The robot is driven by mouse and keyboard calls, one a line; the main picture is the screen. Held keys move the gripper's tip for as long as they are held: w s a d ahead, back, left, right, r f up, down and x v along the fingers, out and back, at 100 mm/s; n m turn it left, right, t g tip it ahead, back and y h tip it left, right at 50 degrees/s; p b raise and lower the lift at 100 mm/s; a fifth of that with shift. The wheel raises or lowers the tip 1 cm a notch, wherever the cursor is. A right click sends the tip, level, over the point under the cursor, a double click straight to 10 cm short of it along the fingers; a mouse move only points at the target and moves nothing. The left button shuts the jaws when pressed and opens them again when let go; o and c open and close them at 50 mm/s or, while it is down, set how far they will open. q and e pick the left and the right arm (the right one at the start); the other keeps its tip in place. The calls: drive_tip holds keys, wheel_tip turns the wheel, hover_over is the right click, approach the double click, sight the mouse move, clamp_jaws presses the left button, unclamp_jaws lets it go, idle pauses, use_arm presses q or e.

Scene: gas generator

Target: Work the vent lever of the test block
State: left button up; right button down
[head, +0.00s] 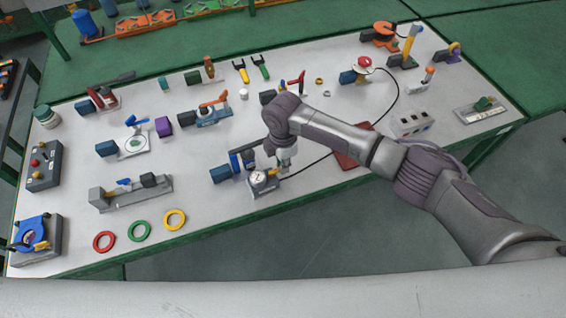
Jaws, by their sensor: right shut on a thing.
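The test block (264,186) sits near the front edge of the white table, with a round dial gauge (258,178) facing up at its left. My right gripper (272,156) reaches down over the back of the block from the right. It is shut at the block's vent lever, which my gripper and wrist mostly hide. The lever's exact angle cannot be told. A blue upright handle (235,163) stands just left of the gripper, beside a dark blue block (220,173). My left gripper is not in view.
A black cable runs from near the test block to a red button unit (362,65). A dark red plate (354,147) lies under my right forearm. A grey clamp rail (130,196) and coloured rings (139,231) lie to the left. The table front beside the rings is clear.

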drive_tip(key=c, duration=1.2)
unclamp_jaws()
wheel_tip(320, 180, up, 12)
